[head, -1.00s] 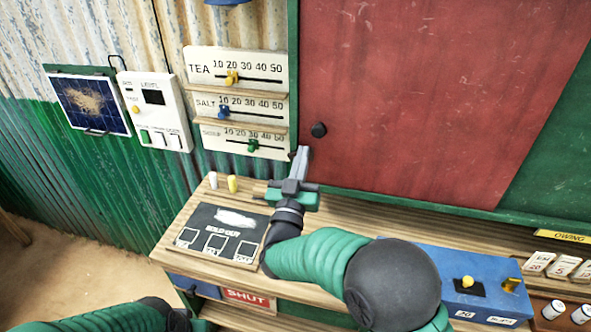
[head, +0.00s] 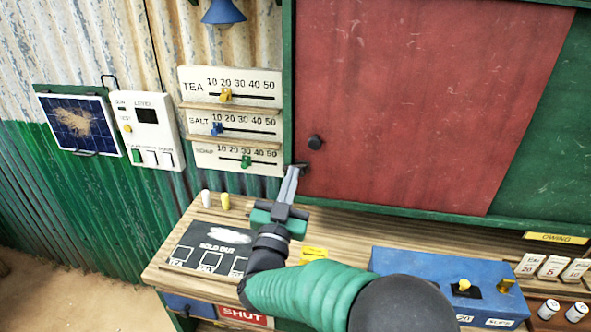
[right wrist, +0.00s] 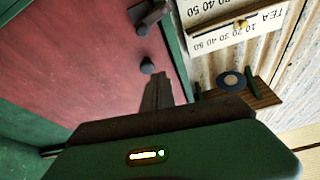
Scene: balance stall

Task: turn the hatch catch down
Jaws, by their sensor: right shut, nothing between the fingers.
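The red hatch panel (head: 420,90) carries a round black knob (head: 315,142) near its lower left edge. A small dark catch (head: 303,165) shows just below and left of the knob, partly hidden behind my fingertips. In the right wrist view, which is upside down, the catch (right wrist: 153,14) is a dark slanted lever near the hatch edge. My right gripper (head: 292,170) is shut and empty, its fingertips overlapping the catch in the head view; I cannot tell whether they touch. The shut fingers (right wrist: 157,84) also show in the right wrist view. My left gripper is out of view.
The slider boards (head: 230,88) hang left of the hatch. Below is the wooden counter (head: 345,236) with a sold-out board (head: 212,246), small white and yellow pegs, and a blue box (head: 420,275). A blue lamp (head: 224,12) hangs above the boards.

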